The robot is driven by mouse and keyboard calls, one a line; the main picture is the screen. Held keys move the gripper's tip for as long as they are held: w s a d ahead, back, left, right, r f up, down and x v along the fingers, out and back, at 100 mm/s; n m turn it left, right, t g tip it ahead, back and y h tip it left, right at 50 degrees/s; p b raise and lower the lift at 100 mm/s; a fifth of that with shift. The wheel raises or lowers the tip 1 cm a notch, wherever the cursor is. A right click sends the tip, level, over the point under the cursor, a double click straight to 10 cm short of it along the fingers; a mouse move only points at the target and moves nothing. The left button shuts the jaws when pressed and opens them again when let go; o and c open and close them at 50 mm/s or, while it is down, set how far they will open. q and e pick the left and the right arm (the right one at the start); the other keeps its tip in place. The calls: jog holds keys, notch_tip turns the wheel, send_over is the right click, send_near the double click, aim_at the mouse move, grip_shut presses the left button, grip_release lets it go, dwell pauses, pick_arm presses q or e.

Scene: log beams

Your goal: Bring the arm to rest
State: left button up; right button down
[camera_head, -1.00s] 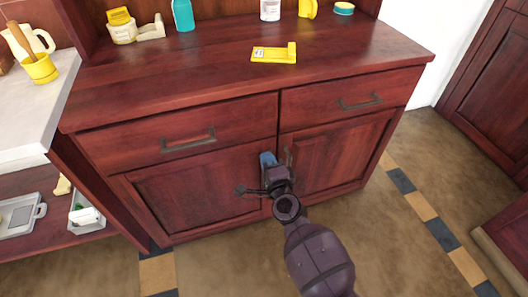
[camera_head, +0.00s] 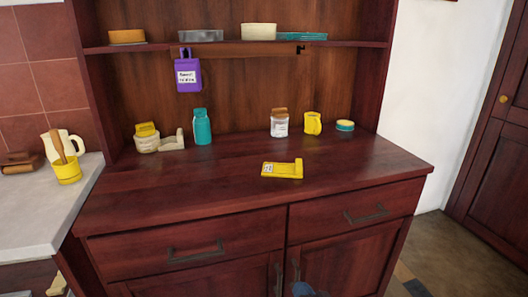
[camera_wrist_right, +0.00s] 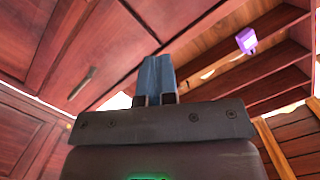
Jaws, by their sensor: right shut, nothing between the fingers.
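My right gripper (camera_head: 303,290) shows only as a small blue tip at the bottom edge of the head view, in front of the lower doors of the dark red wooden cabinet (camera_head: 190,210). In the right wrist view the blue fingers of my right gripper (camera_wrist_right: 156,78) are together, with nothing between them. The cabinet front (camera_wrist_right: 110,50) and the purple hanging item (camera_wrist_right: 246,40) show beyond them. The rest of my right arm is out of the head view. My left gripper is not in view.
A white counter (camera_head: 30,215) stands at left. Open floor (camera_head: 440,245) shows at right.

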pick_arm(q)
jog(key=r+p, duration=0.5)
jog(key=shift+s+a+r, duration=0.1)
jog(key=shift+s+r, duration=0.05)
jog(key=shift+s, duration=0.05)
pick_arm(e)
jog(key=s+d+f+n+g+h, duration=0.1)
jog(key=s+d+h, duration=0.1)
jog(key=s+d, duration=0.4)
jog(key=s+d+f+n+g+h, duration=0.1)
jog(key=s+d, duration=0.5)
jog(key=s, duration=0.7)
jog(key=s+d+f+n+g+h, duration=0.1)
jog(key=s+d+f+g+h, duration=0.1)
jog(key=s+d, duration=0.4)
jog(key=s+h, duration=0.1)
jog(key=s, duration=0.2)
jog(key=shift+s+f, duration=0.2)
jog(key=shift+f, duration=0.2)
jog(key=shift+d, duration=0.1)
